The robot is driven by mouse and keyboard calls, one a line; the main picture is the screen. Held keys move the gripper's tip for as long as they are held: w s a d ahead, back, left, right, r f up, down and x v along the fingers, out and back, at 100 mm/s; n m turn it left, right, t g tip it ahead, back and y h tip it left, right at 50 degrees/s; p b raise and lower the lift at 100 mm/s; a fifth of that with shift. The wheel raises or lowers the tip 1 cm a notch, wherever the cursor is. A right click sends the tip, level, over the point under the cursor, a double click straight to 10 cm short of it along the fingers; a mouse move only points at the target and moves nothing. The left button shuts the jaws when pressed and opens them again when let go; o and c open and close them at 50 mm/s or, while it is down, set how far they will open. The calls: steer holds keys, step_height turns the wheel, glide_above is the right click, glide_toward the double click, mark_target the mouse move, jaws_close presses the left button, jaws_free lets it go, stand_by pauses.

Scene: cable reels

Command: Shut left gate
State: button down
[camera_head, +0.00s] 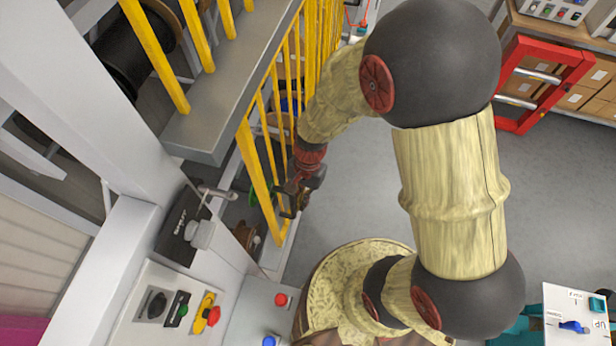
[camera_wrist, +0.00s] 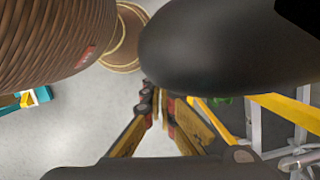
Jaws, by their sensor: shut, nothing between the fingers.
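The gate (camera_head: 260,184) of yellow bars stands upright left of centre in the head view. Its near end is close to the grey machine frame, and I cannot tell whether it touches it. My gripper (camera_head: 291,203) is just right of the gate's near end, shut and empty; contact with the bars cannot be told. In the wrist view my gripper (camera_wrist: 156,98) has its fingers together, and a yellow bar (camera_wrist: 285,108) shows to the right. A grey lever handle (camera_head: 216,192) sits on a black plate (camera_head: 182,226) left of the gate's near end.
A control panel with an emergency button (camera_head: 206,316) is at lower left. A black reel (camera_head: 128,45) is behind bars at upper left. A red frame (camera_head: 540,82) stands at upper right by boxes. Grey floor (camera_head: 350,185) is clear right of the gate.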

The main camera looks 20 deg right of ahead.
steer(key=s+a, duration=0.4)
steer(key=s, duration=0.2)
steer(key=shift+s+a+p, duration=0.25)
steer(key=shift+s+p, duration=0.1)
steer(key=shift+w+d, duration=0.1)
